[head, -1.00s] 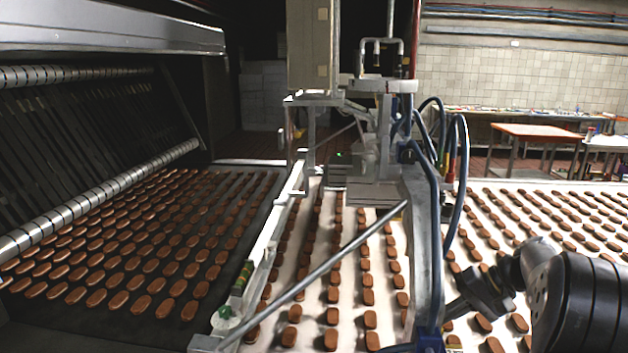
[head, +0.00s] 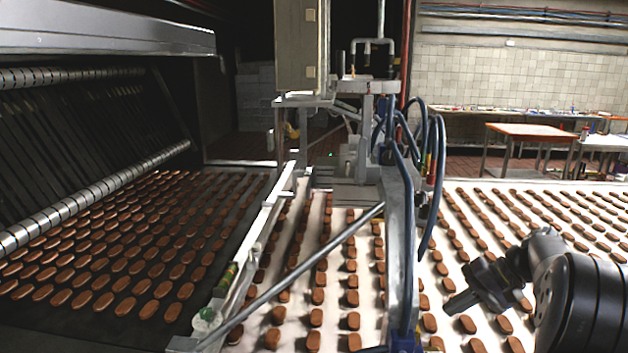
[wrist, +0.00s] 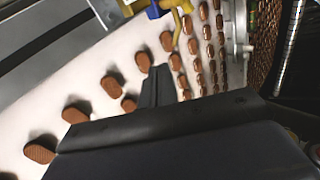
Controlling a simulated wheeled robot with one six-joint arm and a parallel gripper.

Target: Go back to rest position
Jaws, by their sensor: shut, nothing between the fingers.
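My gripper (head: 459,302) shows at the lower right of the head view, dark and shut, above the white belt. In the wrist view, its fingers (wrist: 156,88) are together with nothing between them. Brown oval biscuits (head: 468,323) lie in rows on the white conveyor belt (head: 452,338) under and around it. Several biscuits (wrist: 76,113) also show in the wrist view, apart from the fingers. My arm hides part of the belt at the right.
A metal machine frame with blue hoses (head: 408,150) stands left of my gripper. A diagonal metal bar (head: 300,277) crosses the belt. A dark conveyor (head: 75,325) with biscuits is at the left. An orange-edged table (head: 537,132) stands at the back right.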

